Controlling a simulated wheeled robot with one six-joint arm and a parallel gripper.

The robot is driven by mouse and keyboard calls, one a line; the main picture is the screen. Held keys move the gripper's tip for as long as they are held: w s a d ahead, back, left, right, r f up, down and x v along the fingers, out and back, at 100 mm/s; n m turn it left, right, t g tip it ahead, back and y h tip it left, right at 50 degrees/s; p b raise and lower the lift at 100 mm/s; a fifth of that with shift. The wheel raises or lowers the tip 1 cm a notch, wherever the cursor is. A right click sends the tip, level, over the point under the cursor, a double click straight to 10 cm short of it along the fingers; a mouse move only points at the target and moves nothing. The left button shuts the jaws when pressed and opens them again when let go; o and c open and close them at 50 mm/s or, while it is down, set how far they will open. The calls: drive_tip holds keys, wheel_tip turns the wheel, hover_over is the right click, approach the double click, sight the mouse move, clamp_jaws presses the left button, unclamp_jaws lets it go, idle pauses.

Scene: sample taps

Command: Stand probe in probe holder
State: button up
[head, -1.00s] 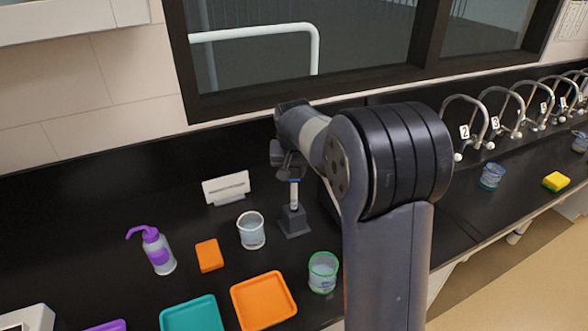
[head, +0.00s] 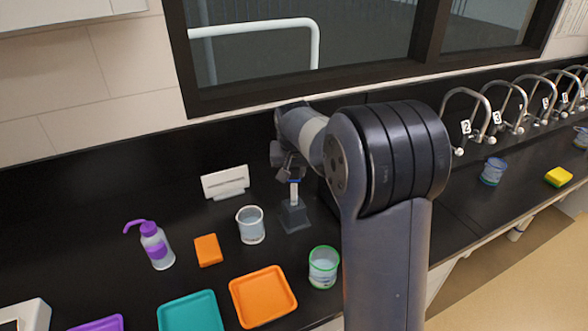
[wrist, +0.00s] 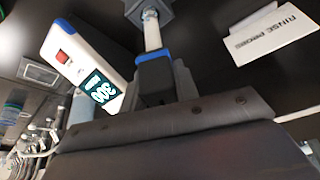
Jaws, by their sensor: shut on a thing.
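The probe (head: 294,193) is a thin white rod with a blue band at its upper part. It stands roughly upright under my gripper (head: 290,172), which is shut on it. The probe holder (head: 295,216) is a dark grey block on the black counter, directly below the probe. In the wrist view the white probe (wrist: 151,33) runs from my gripper (wrist: 156,82) to the holder (wrist: 148,10) at the top edge. The lower tip is at the holder's top and hidden, so I cannot tell how deep it sits.
A clear beaker (head: 251,226) and a green-rimmed beaker (head: 323,267) stand near the holder. A white sign (head: 226,182) is behind. A white meter (wrist: 89,65) is beside my gripper.

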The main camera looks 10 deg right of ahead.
sight(294, 183)
drive_tip(key=shift+f+b, duration=1.65)
drive_tip(key=shift+f, duration=0.8)
drive_tip(key=o, duration=1.6)
drive_tip(key=shift+r, duration=0.15)
drive_tip(key=shift+p+v, duration=2)
drive_tip(key=shift+v, duration=1.35)
drive_tip(key=shift+w, duration=0.1)
